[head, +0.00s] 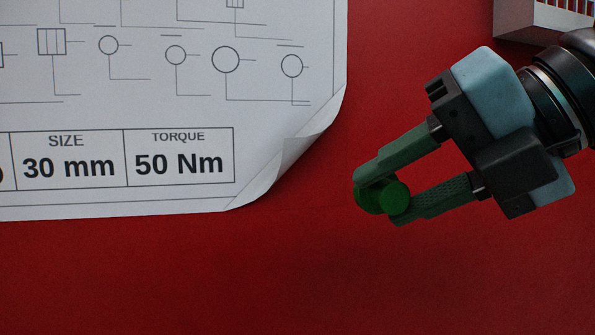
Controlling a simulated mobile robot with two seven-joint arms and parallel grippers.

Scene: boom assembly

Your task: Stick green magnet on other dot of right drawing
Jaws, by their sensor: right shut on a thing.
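The green magnet (396,198) is a small round piece between the fingertips of my right gripper (384,192). My right gripper comes in from the right and is shut on the magnet, to the right of the drawing and apart from it. The drawing (200,110) is a white sheet with line symbols and a table reading 30 mm and 50 Nm. Its lower right corner (295,155) is curled up. No clear dot shows on the visible part of the sheet. My left gripper is not in view.
The surface around the sheet is red (300,280) and bare below the drawing. A light grey slotted box (530,20) is at the top right, close to my right arm. The sheet runs out of view at the top and left.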

